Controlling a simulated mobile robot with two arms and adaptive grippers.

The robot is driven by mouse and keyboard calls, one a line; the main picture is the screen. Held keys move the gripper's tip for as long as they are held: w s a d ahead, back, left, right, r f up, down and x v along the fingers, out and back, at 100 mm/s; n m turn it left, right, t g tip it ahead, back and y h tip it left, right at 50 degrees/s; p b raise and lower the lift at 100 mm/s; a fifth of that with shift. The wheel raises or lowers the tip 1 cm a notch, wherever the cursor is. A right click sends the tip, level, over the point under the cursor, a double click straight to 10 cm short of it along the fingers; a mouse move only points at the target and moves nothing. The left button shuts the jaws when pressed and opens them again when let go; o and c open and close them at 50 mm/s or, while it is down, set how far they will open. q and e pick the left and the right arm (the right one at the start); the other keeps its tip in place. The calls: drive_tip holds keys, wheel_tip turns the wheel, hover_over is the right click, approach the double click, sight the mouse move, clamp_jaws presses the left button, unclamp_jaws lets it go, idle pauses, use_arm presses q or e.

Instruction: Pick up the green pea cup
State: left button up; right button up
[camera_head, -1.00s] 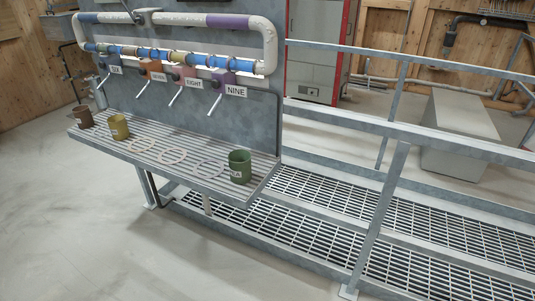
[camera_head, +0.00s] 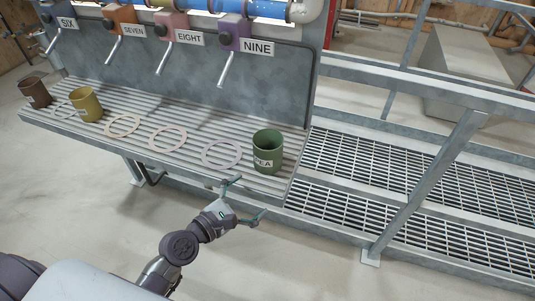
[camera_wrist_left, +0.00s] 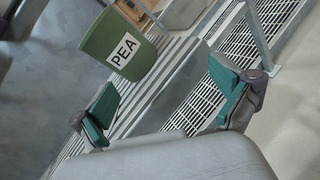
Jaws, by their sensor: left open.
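The green pea cup (camera_head: 267,152) stands upright at the right end of the ribbed metal shelf, its PEA label facing forward. In the left wrist view the pea cup (camera_wrist_left: 118,44) shows at the upper left, beyond the fingers, with nothing touching it. My left gripper (camera_head: 243,200) is open and empty, in front of the shelf's front edge and a little below and left of the cup. Its teal finger pads (camera_wrist_left: 165,108) show wide apart in the left wrist view. My right gripper is in neither view.
A yellow cup (camera_head: 85,104) and a brown cup (camera_head: 36,93) stand at the shelf's (camera_head: 192,139) left end, with flat rings between them and the pea cup. Levers labelled SIX to NINE hang above. A metal railing (camera_head: 430,185) and grating lie to the right.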

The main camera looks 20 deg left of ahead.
sight(258, 157)
use_arm(q)
drive_tip(key=w+r+n+t, duration=0.1)
drive_tip(key=w+n, duration=0.1)
drive_tip(key=w, duration=0.1)
drive_tip(key=w+r+n+p, duration=0.1)
drive_tip(key=w+n, duration=0.1)
drive_tip(key=w, duration=0.1)
drive_tip(key=w+r+n+t+y, duration=0.1)
drive_tip(key=w+r+n, duration=0.1)
drive_tip(key=w+n, duration=0.1)
drive_tip(key=shift+w+a+r+t, duration=0.1)
drive_tip(key=shift+w+a+t, duration=0.2)
drive_tip(key=shift+w, duration=0.1)
drive_tip(key=p+x, duration=0.1)
drive_tip(key=x, duration=0.4)
drive_tip(key=shift+w+d+r, duration=0.15)
drive_tip(key=shift+w+d, duration=0.05)
drive_tip(key=shift+w, duration=0.1)
drive_tip(key=shift+c, duration=0.8)
drive_tip(key=c, duration=0.9)
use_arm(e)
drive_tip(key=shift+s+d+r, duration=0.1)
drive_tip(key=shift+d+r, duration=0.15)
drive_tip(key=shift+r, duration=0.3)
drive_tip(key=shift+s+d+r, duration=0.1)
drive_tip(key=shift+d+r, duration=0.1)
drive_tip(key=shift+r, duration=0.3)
